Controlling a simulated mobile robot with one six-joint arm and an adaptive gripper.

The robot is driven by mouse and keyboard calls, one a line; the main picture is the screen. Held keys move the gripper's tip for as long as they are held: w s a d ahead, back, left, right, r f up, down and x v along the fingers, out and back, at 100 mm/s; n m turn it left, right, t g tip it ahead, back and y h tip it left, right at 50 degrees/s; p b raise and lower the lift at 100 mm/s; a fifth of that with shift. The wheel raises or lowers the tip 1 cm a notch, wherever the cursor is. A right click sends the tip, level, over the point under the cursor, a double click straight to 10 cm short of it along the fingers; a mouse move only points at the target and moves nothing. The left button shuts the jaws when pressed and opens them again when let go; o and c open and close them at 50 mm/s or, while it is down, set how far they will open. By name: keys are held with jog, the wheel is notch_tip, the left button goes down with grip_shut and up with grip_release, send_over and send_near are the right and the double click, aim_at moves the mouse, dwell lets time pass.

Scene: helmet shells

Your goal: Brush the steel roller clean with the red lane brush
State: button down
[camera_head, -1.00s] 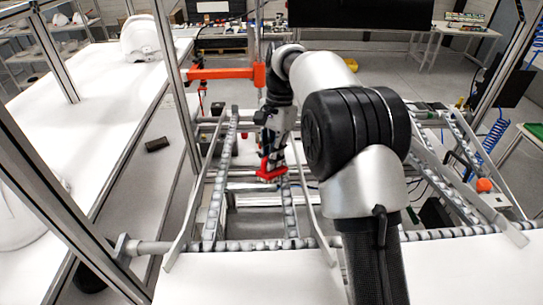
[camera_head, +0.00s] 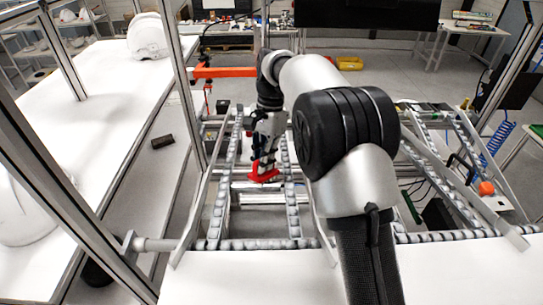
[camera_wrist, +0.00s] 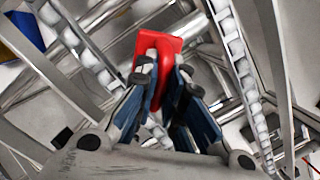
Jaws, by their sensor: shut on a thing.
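The red lane brush (camera_head: 264,173) is in my gripper (camera_head: 262,158), over the gap between the two roller tracks in the head view. In the wrist view the brush (camera_wrist: 158,48) shows as a red block beyond the fingers, and my gripper (camera_wrist: 165,85) is closed around its red handle. The bristles are hidden. A pale steel crosspiece (camera_head: 262,199) lies between the tracks, just below the brush in the picture. I cannot tell whether it is the steel roller, nor whether the brush touches anything.
The left track (camera_head: 223,185) and right track (camera_head: 292,205) have rows of pale wheels and flank the brush. Metal guide rails stand outside them. An orange bar (camera_head: 225,72) is behind. A white table (camera_head: 105,115) with white helmet shells (camera_head: 147,37) is at left.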

aim_at(275, 171)
jog(key=a+p, duration=0.2)
jog(key=a, duration=0.2)
jog(key=shift+s+d+f, duration=0.1)
jog(key=shift+d+f, duration=0.1)
jog(key=shift+d, duration=0.55)
jog(key=shift+s+d+f, duration=0.1)
jog(key=shift+d+f, duration=0.1)
jog(key=shift+d, duration=0.55)
jog(key=shift+s+d+f, duration=0.1)
jog(key=shift+d+f, duration=0.1)
jog(key=shift+d, duration=2.05)
jog(key=shift+w+d, duration=0.1)
jog(key=shift+d, duration=0.25)
jog(key=shift+w+a+r, duration=0.15)
jog(key=shift+a+r, duration=0.2)
jog(key=shift+w+a+v, duration=0.15)
jog(key=shift+v, duration=1.3)
jog(key=shift+w+a+v, duration=0.15)
jog(key=shift+a+v, duration=0.05)
jog(key=shift+v, duration=1.2)
jog(key=shift+v, duration=1.5)
